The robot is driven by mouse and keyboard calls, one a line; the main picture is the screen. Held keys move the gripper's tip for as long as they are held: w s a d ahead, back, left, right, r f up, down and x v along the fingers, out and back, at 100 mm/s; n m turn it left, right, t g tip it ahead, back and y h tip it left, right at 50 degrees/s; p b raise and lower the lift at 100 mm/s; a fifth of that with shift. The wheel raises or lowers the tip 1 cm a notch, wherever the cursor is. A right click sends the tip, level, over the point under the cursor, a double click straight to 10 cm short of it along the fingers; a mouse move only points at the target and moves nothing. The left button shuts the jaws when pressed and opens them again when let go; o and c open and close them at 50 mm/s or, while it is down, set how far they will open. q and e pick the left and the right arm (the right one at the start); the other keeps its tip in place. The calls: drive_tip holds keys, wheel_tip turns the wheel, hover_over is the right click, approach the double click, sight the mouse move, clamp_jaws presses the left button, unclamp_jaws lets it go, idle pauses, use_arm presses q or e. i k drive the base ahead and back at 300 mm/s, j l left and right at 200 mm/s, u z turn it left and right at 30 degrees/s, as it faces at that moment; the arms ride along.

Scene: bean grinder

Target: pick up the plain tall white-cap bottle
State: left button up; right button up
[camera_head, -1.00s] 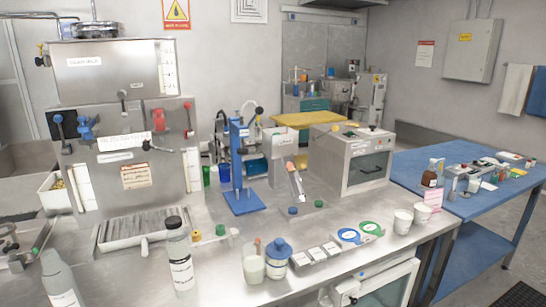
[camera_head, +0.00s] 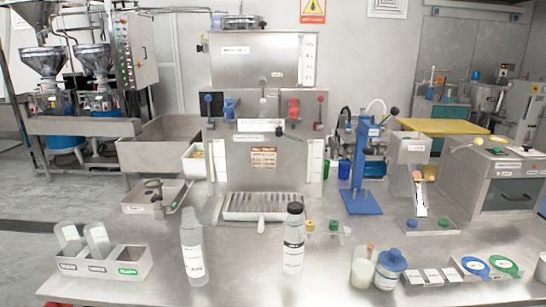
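A tall, slim pale bottle (camera_head: 194,252) stands upright on the steel bench, left of centre near the front. Its top is whitish-grey and it has a white label low on its body. A second tall bottle (camera_head: 293,240) with a black cap and a white label stands to its right, apart from it. Two more pale bottles (camera_head: 98,240) lean in the left compartments of a labelled grey bin at the front left; their caps are hard to make out. Neither of my grippers shows in the view.
A steel machine with a drip tray (camera_head: 262,207) stands behind the bottles. A white jar (camera_head: 362,268) and a blue-lidded jar (camera_head: 389,270) stand front right. A grey tool bin (camera_head: 155,197) is at the back left. The bench between the bin and pale bottle is clear.

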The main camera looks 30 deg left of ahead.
sight(191, 234)
drive_tip(key=u, duration=1.4)
